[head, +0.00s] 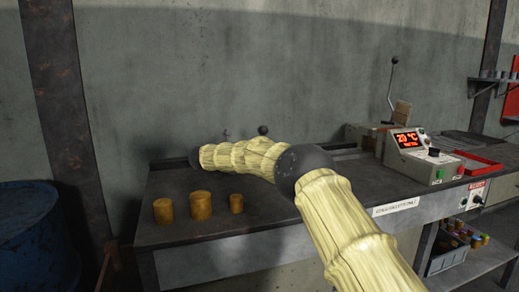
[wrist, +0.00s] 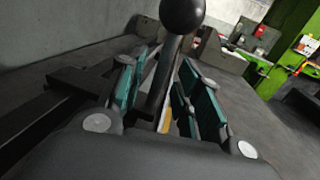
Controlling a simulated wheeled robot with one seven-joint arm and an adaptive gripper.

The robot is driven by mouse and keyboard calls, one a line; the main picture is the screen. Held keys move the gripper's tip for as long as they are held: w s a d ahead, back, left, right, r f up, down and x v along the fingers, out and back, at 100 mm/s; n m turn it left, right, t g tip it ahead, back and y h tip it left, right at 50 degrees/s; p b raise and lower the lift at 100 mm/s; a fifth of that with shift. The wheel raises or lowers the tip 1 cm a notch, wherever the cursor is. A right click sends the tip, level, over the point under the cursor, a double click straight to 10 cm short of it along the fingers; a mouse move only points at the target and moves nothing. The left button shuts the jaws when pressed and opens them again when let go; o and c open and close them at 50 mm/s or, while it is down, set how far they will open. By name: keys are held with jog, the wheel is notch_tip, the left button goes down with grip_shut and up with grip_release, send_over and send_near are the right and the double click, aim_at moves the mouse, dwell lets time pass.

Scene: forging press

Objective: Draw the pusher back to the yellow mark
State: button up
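The pusher's handle, a dark upright post with a black ball knob (wrist: 183,14), stands ahead of my gripper (wrist: 165,82) in the wrist view. My gripper is open, its teal pads on either side of the post with visible gaps. In the head view, a black knob (head: 263,130) shows just above my arm. My arm covers the rest of the pusher and my gripper there. In the wrist view, a thin yellow strip (wrist: 165,122) shows low between the fingers; I cannot tell whether it is the mark. The pusher's contact with any workpiece is not visible.
Several rusty-orange cylinders, including a larger one (head: 201,205), stand on the bench's front left (head: 165,237). A control box (head: 408,150) reading 20 °C and a red tray (head: 478,163) are at right. A blue drum (head: 25,225) stands left of the bench.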

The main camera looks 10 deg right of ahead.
jog(key=v, duration=1.2)
